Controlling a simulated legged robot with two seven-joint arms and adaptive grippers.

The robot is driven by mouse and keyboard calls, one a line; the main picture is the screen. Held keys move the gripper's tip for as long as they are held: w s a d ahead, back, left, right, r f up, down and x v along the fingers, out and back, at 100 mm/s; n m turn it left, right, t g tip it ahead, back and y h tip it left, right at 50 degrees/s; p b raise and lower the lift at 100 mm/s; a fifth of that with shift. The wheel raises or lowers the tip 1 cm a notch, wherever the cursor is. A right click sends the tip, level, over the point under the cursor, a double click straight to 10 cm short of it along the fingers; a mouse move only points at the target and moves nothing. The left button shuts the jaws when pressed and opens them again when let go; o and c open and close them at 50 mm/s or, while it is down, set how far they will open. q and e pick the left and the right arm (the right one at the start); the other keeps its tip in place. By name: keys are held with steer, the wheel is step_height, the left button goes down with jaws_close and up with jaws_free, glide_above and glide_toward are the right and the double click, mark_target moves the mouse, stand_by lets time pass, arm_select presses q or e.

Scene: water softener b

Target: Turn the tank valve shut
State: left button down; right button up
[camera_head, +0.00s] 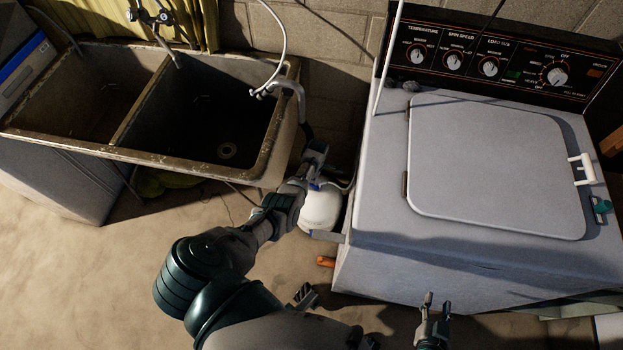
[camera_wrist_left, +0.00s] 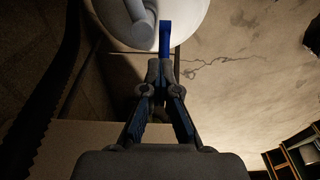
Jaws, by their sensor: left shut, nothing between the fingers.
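The white tank (camera_head: 320,208) stands on the floor in the gap between the sink and the washer, partly hidden by my left arm. In the left wrist view the tank (camera_wrist_left: 195,20) is at the top, with a grey pipe or fitting (camera_wrist_left: 130,25) over it. The valve's blue handle (camera_wrist_left: 165,38) points down toward my fingertips. My left gripper (camera_head: 316,152) is over the tank; in the wrist view its fingertips (camera_wrist_left: 160,68) are together at the handle's lower end. I cannot tell whether they touch it. My right gripper (camera_head: 436,301) is apart from the tank, in front of the washer, fingers spread.
A double concrete sink (camera_head: 125,115) stands left of the tank, with a pale hose (camera_head: 285,45) above it. The white washer (camera_head: 390,220) closely bounds the right side. An orange-handled object (camera_head: 325,262) lies by the washer's base. The floor (camera_head: 70,270) at left is clear.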

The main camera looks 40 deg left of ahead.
arm_select(q)
steer(key=shift+w+d+r+p, duration=0.2)
steer(key=shift+d+r+p, duration=0.1)
steer(key=shift+d+r, duration=0.25)
steer(key=shift+f, duration=0.1)
steer(key=c, duration=1.4)
jaws_free()
